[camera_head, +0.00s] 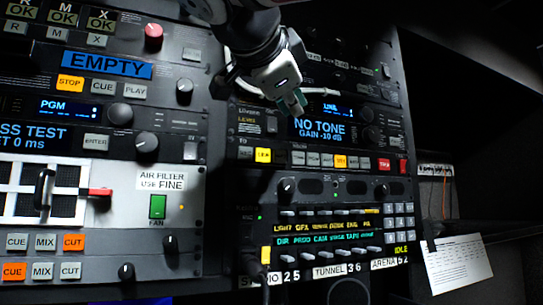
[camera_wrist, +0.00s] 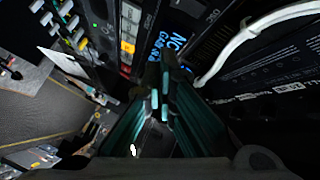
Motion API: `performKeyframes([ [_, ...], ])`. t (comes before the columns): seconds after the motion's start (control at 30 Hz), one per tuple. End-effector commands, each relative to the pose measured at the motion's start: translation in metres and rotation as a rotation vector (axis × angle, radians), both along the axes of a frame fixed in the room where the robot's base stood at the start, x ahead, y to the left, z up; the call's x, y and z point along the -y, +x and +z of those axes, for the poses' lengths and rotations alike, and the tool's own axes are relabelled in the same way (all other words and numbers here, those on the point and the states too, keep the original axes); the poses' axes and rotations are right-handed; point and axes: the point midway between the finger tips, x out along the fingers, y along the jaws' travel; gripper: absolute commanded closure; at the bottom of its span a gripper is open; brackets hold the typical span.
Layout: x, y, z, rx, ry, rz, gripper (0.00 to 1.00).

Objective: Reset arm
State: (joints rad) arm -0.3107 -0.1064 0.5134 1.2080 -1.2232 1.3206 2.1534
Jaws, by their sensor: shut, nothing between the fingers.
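My gripper (camera_head: 294,103) hangs in front of the right rack in the head view, with its fingertips just over the left part of the display reading "NO TONE GAIN -10 dB" (camera_head: 321,131). The fingers are together with nothing between them. In the wrist view my gripper (camera_wrist: 160,100) shows its two teal-edged fingers closed at the centre, pointing toward the panel. The display lies partly behind them there. I cannot tell whether the fingertips touch the panel.
A white cable (camera_wrist: 235,50) runs close right of the fingers. The left rack carries a red-handled lever (camera_head: 100,191), a green fan switch (camera_head: 158,206) and several knobs. A dark cable (camera_head: 265,270) is plugged in low on the right rack. A paper sheet (camera_head: 458,262) hangs at right.

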Motion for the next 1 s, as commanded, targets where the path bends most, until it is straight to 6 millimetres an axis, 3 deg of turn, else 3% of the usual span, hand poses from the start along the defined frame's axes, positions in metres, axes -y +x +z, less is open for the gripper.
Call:
performKeyframes([
  [0.23, 0.004, -0.009, -0.002, -0.001, 0.000, 0.000, 1.00],
  [0.77, 0.005, -0.009, -0.004, -0.009, -0.010, 0.000, 1.00],
  [0.87, 0.012, -0.009, -0.023, -0.084, -0.097, 0.014, 1.00],
  [1.0, 0.037, -0.013, -0.082, -0.302, -0.310, 0.063, 1.00],
])
